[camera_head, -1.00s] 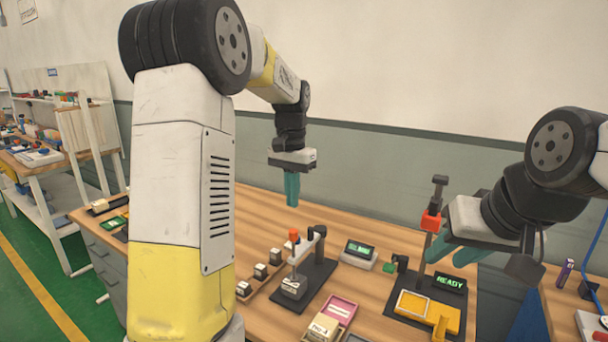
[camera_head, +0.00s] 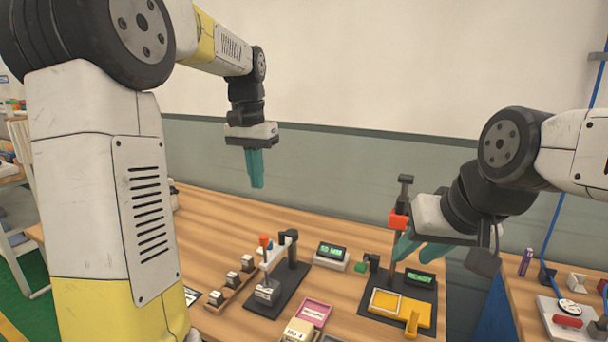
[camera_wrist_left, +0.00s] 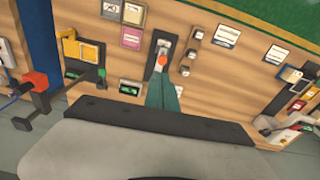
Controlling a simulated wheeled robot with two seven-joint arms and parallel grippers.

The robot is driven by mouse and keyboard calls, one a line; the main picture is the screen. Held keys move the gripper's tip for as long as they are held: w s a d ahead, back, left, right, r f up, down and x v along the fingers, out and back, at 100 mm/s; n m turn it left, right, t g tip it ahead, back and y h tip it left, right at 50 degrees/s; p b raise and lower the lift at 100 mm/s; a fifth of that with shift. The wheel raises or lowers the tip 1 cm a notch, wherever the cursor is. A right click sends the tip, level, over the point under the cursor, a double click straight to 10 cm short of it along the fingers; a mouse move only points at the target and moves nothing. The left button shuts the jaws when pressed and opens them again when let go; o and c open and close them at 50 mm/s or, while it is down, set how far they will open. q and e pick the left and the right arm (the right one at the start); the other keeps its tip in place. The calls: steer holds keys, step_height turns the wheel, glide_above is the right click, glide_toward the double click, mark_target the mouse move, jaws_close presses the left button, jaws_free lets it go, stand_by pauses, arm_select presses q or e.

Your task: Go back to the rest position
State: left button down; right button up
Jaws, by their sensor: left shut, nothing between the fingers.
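My left gripper (camera_head: 256,168) hangs in the air above the back of the wooden table (camera_head: 215,228), with its teal fingers pointing down. Its fingers are together and hold nothing. In the left wrist view the fingers (camera_wrist_left: 164,95) lie side by side, over the table near the red-topped press. My right gripper (camera_head: 417,248) is in the air at the right, beside the red-headed post (camera_head: 399,218). Its two teal fingers stand apart with a gap between them, and nothing shows in the gap.
Below my left gripper stand a press with a red knob (camera_head: 265,241) and a rack of small stamps (camera_head: 231,281). A lit display (camera_head: 331,252), a yellow tray (camera_head: 385,302) and a pink box (camera_head: 314,311) lie nearby. A second table (camera_head: 520,300) is at the right.

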arm_select(q)
steer(key=s+d+f+n+t+h, duration=0.1)
steer(key=s+t, duration=0.1)
steer(key=s, duration=0.8)
steer(key=s+d+f+n+t, duration=0.1)
steer(key=s+f+n+t, duration=0.1)
steer(key=s, duration=0.9)
steer(key=shift+d+f+t+h, duration=0.15)
steer(key=shift+f+t+h, duration=0.2)
steer(key=shift+t, duration=0.45)
steer(key=shift+s, duration=0.1)
